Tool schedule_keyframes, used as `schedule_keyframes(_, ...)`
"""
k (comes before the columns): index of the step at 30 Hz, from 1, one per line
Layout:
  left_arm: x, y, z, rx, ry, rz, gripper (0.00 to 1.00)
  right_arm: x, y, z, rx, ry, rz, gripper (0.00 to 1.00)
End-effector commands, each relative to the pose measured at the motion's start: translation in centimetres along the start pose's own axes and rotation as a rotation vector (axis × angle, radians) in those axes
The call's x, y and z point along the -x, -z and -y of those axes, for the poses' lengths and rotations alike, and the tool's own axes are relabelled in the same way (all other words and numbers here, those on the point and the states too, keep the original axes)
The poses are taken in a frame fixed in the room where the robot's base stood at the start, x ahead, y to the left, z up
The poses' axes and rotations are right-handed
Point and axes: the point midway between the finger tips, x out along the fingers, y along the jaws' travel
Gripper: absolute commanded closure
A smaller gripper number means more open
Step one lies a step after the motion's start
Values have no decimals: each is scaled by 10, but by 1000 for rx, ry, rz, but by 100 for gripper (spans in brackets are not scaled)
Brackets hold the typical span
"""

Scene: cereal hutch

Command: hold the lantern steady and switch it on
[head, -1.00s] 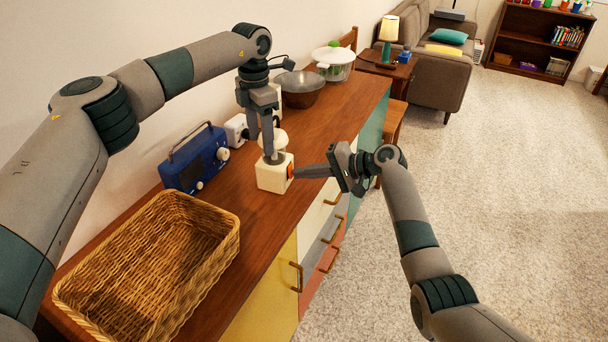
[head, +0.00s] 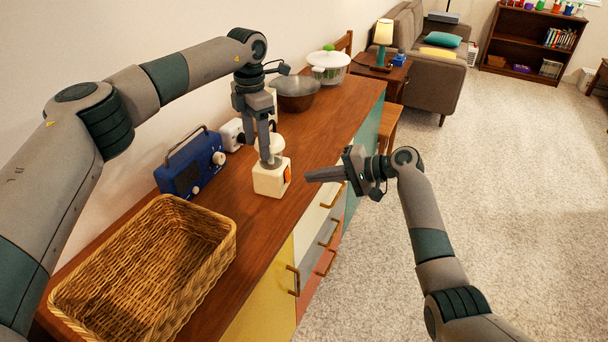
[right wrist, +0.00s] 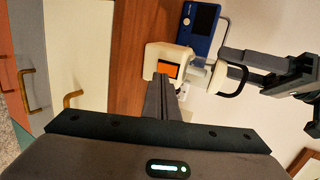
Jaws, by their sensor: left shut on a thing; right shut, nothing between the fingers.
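The lantern is a cream block (head: 270,181) with a pale rounded top, upright on the wooden hutch top (head: 232,220). An orange switch (head: 287,175) is on its right side; the switch also shows in the right wrist view (right wrist: 167,69). I cannot tell whether the lantern is lit. My left gripper (head: 270,160) comes down from above and is shut on the lantern's upper part, partly hiding it. My right gripper (head: 308,177) is shut and empty, its fingertips pointing at the switch from the right with a gap between.
A wicker basket (head: 214,246) stands at the near left. A blue radio (head: 190,165) and a white appliance (head: 231,133) stand along the wall. A dark bowl (head: 297,92) and a white colander (head: 329,68) stand farther back. Drawers with handles face right.

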Motion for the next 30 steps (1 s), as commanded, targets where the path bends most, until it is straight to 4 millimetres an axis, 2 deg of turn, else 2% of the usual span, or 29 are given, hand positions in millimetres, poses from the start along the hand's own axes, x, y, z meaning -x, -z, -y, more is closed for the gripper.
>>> schedule_keyframes(3, -1, 0, 0, 1, -1, -1, 84, 25, 1, 0, 2, -2, -4, 100)
schedule_keyframes(9, -1, 0, -1, 1, -1, -1, 84, 62, 1, 0, 2, -1, -4, 100)
schedule_keyframes(15, 0, 0, -1, 1, -2, 0, 84, 85, 1, 0, 1, -1, -3, 100)
schedule_keyframes(16, 0, 0, -1, 2, -2, 0, 84, 86, 1, 0, 0, -1, -2, 100)
schedule_keyframes(17, 0, 0, -1, 1, -2, 0, 97, 88, 0, 0, 0, -1, -2, 100)
schedule_keyframes(18, 0, 0, -1, 1, -2, 0, 100, 89, 0, 0, 0, -1, -1, 100)
schedule_keyframes(30, 0, 0, -1, 1, -2, 0, 100, 91, 0, 0, -1, 0, -1, 100)
